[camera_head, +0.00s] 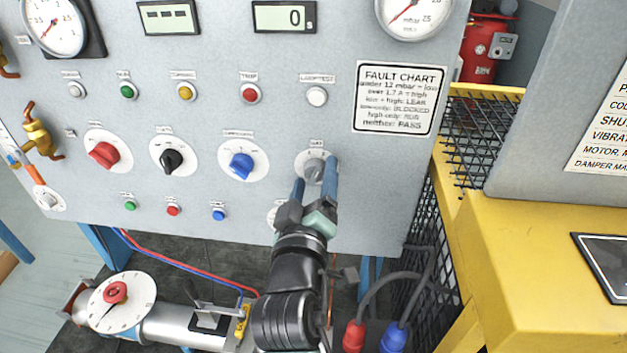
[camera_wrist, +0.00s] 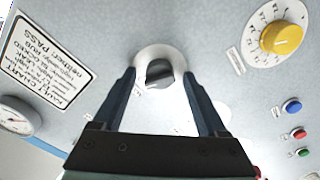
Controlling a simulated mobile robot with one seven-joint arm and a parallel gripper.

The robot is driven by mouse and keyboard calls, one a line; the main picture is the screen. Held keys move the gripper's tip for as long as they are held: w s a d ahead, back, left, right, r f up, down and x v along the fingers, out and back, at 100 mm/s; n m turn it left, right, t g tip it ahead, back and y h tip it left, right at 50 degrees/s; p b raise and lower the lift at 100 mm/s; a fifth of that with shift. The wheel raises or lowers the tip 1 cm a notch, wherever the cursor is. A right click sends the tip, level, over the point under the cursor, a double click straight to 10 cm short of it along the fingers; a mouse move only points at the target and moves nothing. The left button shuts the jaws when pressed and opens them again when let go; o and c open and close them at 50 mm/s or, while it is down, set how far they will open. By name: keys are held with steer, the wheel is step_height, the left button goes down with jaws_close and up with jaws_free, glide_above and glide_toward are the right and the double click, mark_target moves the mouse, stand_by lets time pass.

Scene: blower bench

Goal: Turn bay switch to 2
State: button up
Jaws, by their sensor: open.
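A grey rotary knob (camera_head: 314,172) on a round pale plate sits at the lower right of the grey panel; its small label is too blurred to read surely, but it is the switch at my gripper. It also shows in the wrist view (camera_wrist: 160,73), with a dark grip bar. My gripper (camera_head: 315,168) has its two blue fingers apart, one on each side of the knob. In the wrist view my gripper (camera_wrist: 159,74) shows gaps between the fingertips and the knob. The knob's position marks are not readable.
Red (camera_head: 103,154), black (camera_head: 172,160) and blue (camera_head: 241,166) knobs stand left along the panel. A yellow knob (camera_wrist: 282,38) shows in the wrist view. A fault chart (camera_head: 400,97) is up right. A mesh guard (camera_head: 470,135) and yellow bench (camera_head: 550,255) flank the right side.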

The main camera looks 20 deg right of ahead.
steer(key=shift+s, duration=0.1)
steer(key=b+v, duration=0.4)
steer(key=v, duration=0.8)
steer(key=shift+s+a, duration=0.15)
steer(key=shift+s, duration=0.2)
